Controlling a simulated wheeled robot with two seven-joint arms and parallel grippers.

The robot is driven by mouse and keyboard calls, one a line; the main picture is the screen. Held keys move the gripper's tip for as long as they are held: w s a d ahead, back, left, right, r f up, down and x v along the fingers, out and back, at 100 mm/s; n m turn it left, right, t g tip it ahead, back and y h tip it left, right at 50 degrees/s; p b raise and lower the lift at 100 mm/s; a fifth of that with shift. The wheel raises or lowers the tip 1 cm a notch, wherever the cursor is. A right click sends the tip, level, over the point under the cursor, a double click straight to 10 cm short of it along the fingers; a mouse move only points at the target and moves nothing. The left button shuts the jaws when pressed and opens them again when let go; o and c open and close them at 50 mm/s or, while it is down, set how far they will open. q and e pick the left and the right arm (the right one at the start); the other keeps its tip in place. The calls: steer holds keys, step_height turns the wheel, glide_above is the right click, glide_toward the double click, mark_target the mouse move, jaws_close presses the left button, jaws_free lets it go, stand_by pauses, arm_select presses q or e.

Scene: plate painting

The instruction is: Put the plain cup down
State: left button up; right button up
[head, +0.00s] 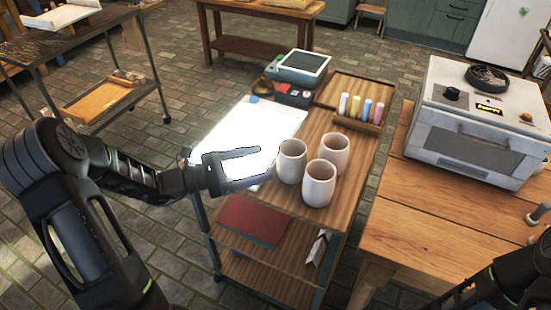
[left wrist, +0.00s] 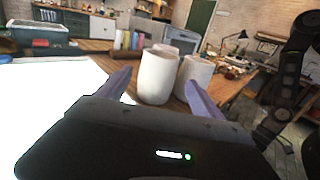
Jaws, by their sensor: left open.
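Three pale, plain-looking cups stand upright in a close group on the wooden top of a cart: a left cup (head: 291,162), a front cup (head: 319,185) and a back cup (head: 335,152). I cannot tell which one the task names. My left gripper (head: 263,166) is open and empty, just left of the left cup, its fingers pointing at it. In the left wrist view the nearest cup (left wrist: 157,78) shows beyond and between the spread fingers (left wrist: 160,95), with a small gap. My right arm enters at the lower right; its gripper is out of view.
A bright white panel (head: 263,122) lies under and behind my left gripper. Several coloured sticks (head: 362,107) stand in a holder behind the cups. A dark-topped box (head: 300,67) is at the back. A kiln-like oven (head: 474,125) stands on the right table (head: 430,215).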

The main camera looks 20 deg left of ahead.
arm_select(q)
steer(key=shift+v, duration=1.1)
steer(key=shift+r, duration=0.15)
steer(key=shift+c, duration=0.4)
